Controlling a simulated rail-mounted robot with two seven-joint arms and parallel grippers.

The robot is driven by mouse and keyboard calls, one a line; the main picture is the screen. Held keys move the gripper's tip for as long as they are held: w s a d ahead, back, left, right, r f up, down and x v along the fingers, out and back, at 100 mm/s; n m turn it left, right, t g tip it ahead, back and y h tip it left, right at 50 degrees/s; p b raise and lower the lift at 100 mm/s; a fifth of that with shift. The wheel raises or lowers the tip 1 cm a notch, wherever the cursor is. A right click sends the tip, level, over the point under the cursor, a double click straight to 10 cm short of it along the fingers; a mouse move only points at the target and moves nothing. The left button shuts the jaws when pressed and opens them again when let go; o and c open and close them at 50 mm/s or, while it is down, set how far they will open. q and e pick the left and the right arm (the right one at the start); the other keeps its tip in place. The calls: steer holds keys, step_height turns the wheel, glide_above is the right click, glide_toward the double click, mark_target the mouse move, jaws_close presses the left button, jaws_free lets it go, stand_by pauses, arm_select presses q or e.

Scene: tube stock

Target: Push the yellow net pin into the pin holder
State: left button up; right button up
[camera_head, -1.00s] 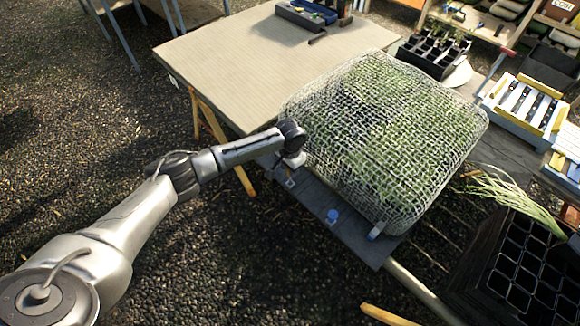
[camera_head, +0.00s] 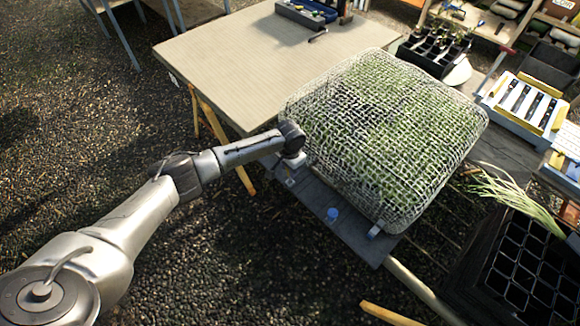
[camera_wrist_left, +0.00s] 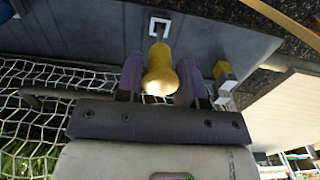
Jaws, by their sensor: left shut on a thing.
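My left gripper (camera_head: 292,162) is low at the near left corner of the netted tray, over the dark board. In the left wrist view the left gripper's purple fingers (camera_wrist_left: 161,82) are shut on a yellow pin (camera_wrist_left: 160,72) with a round knob end. The pin points toward a small white square holder (camera_wrist_left: 159,26) on the dark board. Its tip appears close to the holder's opening; I cannot tell whether it has entered. My right gripper is not in view.
A white net (camera_head: 385,135) covers green seedlings beside the gripper. A second yellow pin (camera_wrist_left: 224,72) stands in a white fitting nearby. A blue knob (camera_head: 332,215) is on the dark board (camera_head: 350,238). A beige tabletop (camera_head: 240,70) lies behind, mostly clear.

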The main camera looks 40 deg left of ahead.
arm_select(q)
steer(key=shift+f+b, duration=0.35)
steer(key=shift+f, duration=0.5)
steer(key=shift+f+b, duration=0.4)
steer(key=shift+f, duration=0.5)
steer(key=shift+f, duration=0.55)
steer(key=o, duration=0.8)
steer(key=shift+c, duration=0.2)
steer(key=o, duration=0.8)
steer(key=shift+r, duration=0.2)
